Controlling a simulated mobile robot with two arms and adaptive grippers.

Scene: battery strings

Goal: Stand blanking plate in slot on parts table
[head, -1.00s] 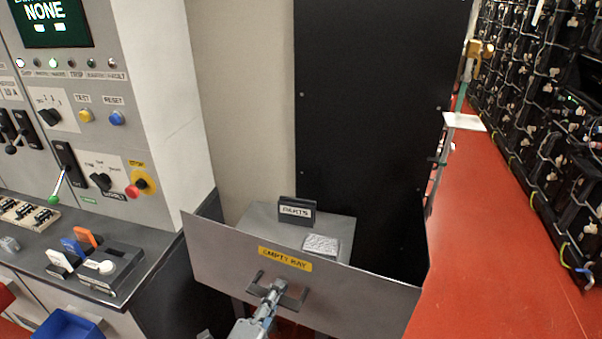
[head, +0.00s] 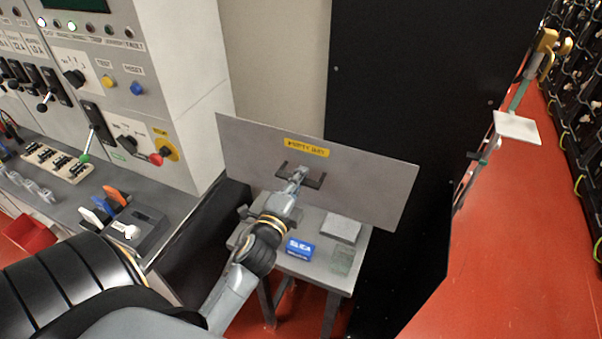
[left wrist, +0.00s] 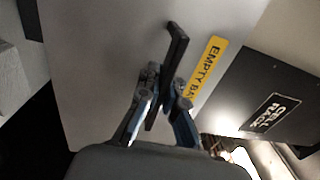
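The blanking plate (head: 365,180) is a wide grey sheet with a yellow EMPTY BAY label and a dark bar handle. My left gripper (head: 297,174) is shut on that handle. The left wrist view shows the fingers (left wrist: 166,90) on either side of the handle, with the plate (left wrist: 95,60) behind. The plate is nearly upright, over the back of the parts table (head: 307,268) as seen from the head. I cannot tell whether its lower edge touches anything. The slot is not visible; the plate and my arm cover the table's back. My right gripper is not in view.
On the table are a blue SILICA box (head: 300,249), a light grey block (head: 341,228) and a greenish clear piece (head: 342,260). A control console (head: 110,70) with a ledge stands left. A black panel (head: 425,90) is behind. Red floor (head: 500,240) is open at right.

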